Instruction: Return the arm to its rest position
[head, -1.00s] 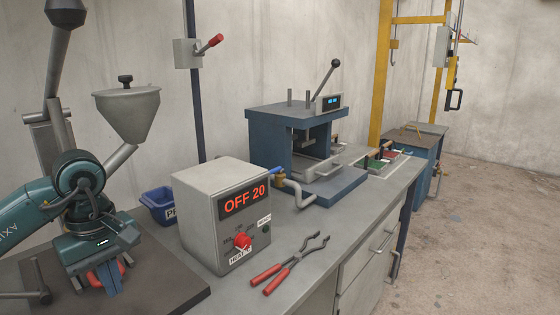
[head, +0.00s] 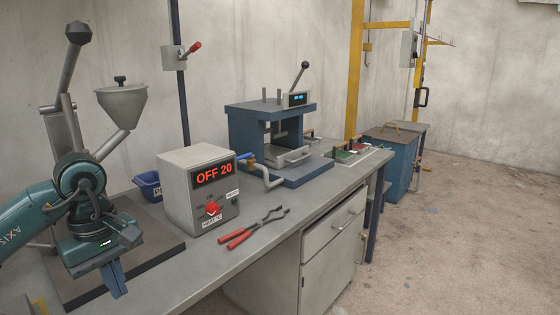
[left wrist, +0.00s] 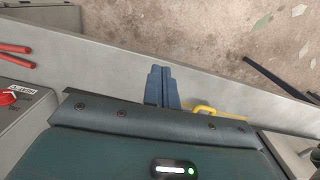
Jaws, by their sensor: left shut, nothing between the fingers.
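My left gripper (head: 118,284) is at the lower left of the head view, its blue fingers together and pointing down. It holds nothing and hangs over the front part of the workbench, in front of the dark base plate (head: 150,262). In the left wrist view the closed fingers (left wrist: 162,88) show over the bench's front edge, with the floor beyond. My right gripper is in neither view.
A grey heater box (head: 183,205) reading "OFF 20" stands right of my left arm. Red-handled tongs (head: 250,230) lie beside it. A hopper (head: 122,104) stands behind the arm, and a blue press (head: 270,125) farther back. The floor at right (head: 440,250) is open.

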